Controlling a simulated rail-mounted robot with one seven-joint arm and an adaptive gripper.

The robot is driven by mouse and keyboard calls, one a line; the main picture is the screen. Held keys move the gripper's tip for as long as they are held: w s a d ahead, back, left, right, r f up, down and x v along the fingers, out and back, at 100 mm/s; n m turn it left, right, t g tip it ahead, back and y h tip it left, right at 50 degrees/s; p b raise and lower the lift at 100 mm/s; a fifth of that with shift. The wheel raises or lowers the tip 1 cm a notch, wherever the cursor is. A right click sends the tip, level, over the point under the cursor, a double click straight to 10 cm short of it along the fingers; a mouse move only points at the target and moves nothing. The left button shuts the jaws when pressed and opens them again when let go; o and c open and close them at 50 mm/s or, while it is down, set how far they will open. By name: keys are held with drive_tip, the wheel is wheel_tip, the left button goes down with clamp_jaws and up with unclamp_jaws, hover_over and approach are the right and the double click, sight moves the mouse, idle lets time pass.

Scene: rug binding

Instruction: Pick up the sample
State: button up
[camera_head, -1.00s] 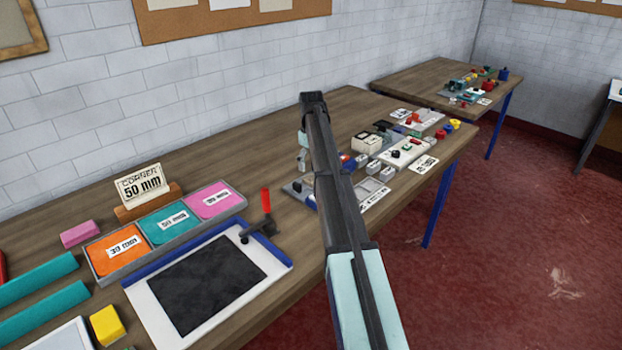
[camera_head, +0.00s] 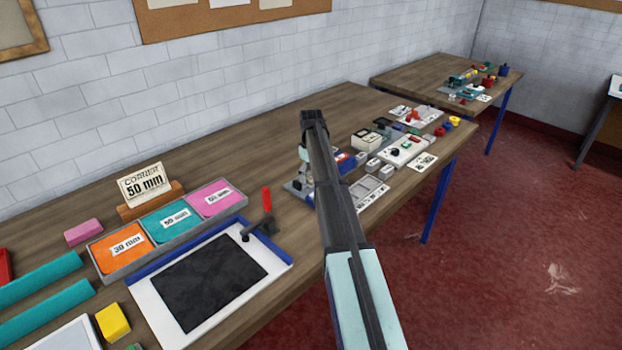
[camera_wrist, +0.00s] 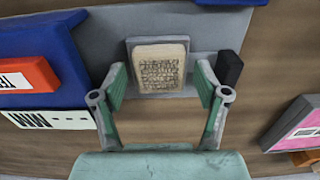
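A beige block with a dark woven-looking pattern (camera_wrist: 160,68), which looks like the sample, sits in a small grey holder (camera_wrist: 131,47) in the wrist view. My gripper (camera_wrist: 160,86) is open, its two teal fingers apart at the left and right of the block's lower part. I see no contact between the fingers and the block. In the head view my own arm covers the area around the gripper, so the block cannot be made out there.
A small black block (camera_wrist: 229,69) stands close right of the holder. A blue fixture with a red label (camera_wrist: 28,74) lies left. Colour tiles (camera_head: 176,218) stand behind.

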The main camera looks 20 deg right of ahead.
drive_tip(key=c, duration=0.7)
drive_tip(key=shift+o, duration=0.2)
